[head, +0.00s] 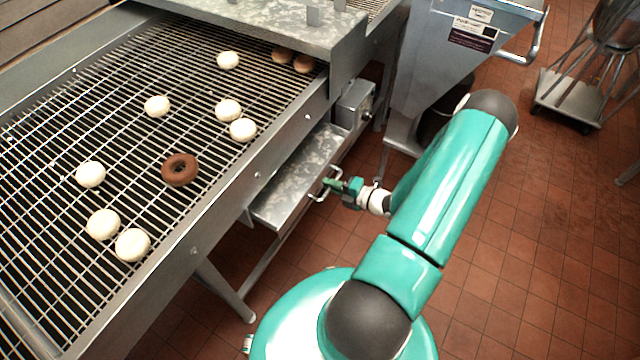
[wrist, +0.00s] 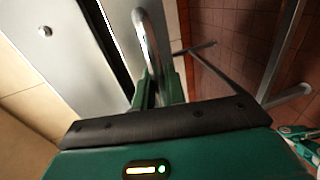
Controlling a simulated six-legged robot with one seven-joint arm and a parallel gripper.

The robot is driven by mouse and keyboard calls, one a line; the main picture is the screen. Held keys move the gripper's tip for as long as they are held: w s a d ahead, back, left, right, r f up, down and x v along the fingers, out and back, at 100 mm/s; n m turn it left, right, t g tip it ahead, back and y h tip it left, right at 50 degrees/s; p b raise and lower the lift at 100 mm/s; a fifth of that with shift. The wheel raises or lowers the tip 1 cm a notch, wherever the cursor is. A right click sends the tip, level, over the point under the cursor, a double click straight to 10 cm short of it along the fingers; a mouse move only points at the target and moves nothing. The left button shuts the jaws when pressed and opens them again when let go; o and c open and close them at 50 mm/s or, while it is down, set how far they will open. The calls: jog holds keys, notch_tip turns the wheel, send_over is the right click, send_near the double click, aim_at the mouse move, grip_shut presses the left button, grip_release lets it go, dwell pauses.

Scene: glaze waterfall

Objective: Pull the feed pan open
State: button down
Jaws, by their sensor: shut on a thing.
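The feed pan (head: 293,187) is a long, shallow grey metal tray below the side rail of the conveyor. Part of it sticks out past the rail, and the rest is hidden under the conveyor. Its wire handle (head: 318,193) is on the outer side. My gripper (head: 331,184) is at the handle and shut on it. In the wrist view the handle (wrist: 147,35) is a bright curved bar rising from between the green fingers (wrist: 158,90).
The wire conveyor (head: 60,140) carries several white round doughnuts and a brown ring (head: 180,169). Tiled floor (head: 520,250) is clear at the right.

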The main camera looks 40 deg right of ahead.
jog(key=f+v, duration=0.3)
jog(key=v, duration=1.1)
jog(key=s+f+v, duration=0.1)
jog(key=f+v, duration=0.2)
jog(key=v, duration=1.2)
jog(key=shift+s+d, duration=0.2)
jog(key=shift+d, duration=0.15)
jog(key=c, duration=1.5)
grip_release()
jog(key=shift+c, duration=0.2)
jog(key=shift+s, duration=0.1)
jog(key=v, duration=1.3)
jog(key=shift+s+d, duration=0.2)
jog(key=shift+s, duration=0.1)
jog(key=shift+r, duration=0.1)
jog(key=shift+w, duration=0.1)
